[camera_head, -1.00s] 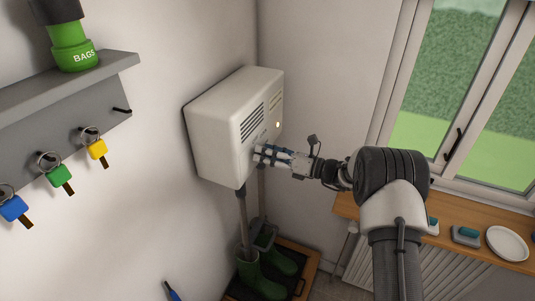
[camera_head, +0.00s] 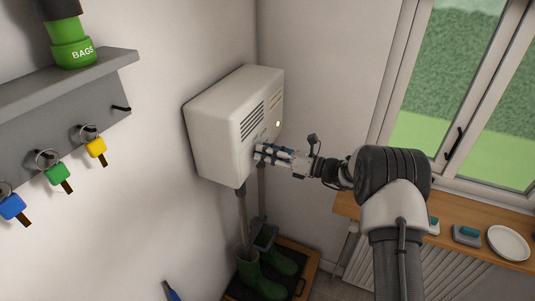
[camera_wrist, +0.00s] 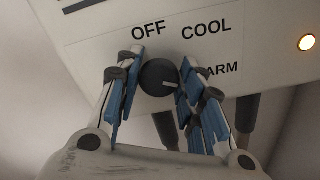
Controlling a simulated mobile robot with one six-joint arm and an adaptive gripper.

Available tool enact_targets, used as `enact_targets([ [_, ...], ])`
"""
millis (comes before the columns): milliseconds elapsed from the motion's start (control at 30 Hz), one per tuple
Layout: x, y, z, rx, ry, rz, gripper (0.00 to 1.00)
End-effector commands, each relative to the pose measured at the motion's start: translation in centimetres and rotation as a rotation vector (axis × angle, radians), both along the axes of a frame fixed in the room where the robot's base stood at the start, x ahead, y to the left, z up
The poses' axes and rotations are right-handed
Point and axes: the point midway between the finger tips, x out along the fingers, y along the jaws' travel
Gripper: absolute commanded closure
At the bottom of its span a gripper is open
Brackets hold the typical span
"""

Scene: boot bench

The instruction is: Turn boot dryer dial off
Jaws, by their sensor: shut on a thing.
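The boot dryer (camera_head: 225,135) is a white box on the wall in the corner, with a vent grille and a glowing indicator light (camera_head: 278,124). In the wrist view its round dark dial (camera_wrist: 157,76) sits below the words OFF and COOL, with a partly hidden word ending in ARM to the right. A pale mark on the dial points right, towards that word. My gripper (camera_head: 262,152) is at the dryer's front; in the wrist view its blue-padded fingers (camera_wrist: 162,66) are shut on the dial from both sides. The dial is hidden in the head view.
Green boots (camera_head: 262,275) stand on a tray under the dryer's tubes. A grey shelf (camera_head: 80,88) with a green BAGS container and coloured keys (camera_head: 57,174) is at left. A wooden sill (camera_head: 455,245) with a plate (camera_head: 508,243) lies right of my arm, below the window.

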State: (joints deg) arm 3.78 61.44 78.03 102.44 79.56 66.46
Motion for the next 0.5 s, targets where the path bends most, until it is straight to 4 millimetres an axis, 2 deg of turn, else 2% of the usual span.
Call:
enact_targets([
  [500,-0.09,0.05,-0.32,-0.14,-0.387,0.0,0.88],
])
